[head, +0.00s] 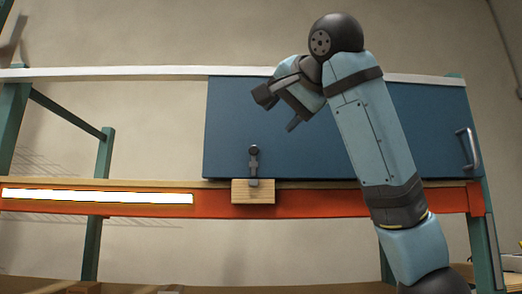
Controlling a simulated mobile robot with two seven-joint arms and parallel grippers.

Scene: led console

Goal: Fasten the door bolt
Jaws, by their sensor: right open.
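The door bolt (253,162) is a small dark metal piece with a round knob at its top. It sits upright at the lower edge of the blue door panel (232,118), with its lower end at the wooden block (253,192). I cannot tell how far the bolt reaches into the block. My right gripper (277,112) is open and empty, above and a little to the right of the bolt, in front of the blue panel and clear of the bolt. My left gripper is not in view.
A metal handle (468,148) is on the panel's right side. An orange beam (320,203) runs below the panel, with a lit white strip (97,196) on its left part. Green posts (104,160) stand at the sides. The space left of the panel is open.

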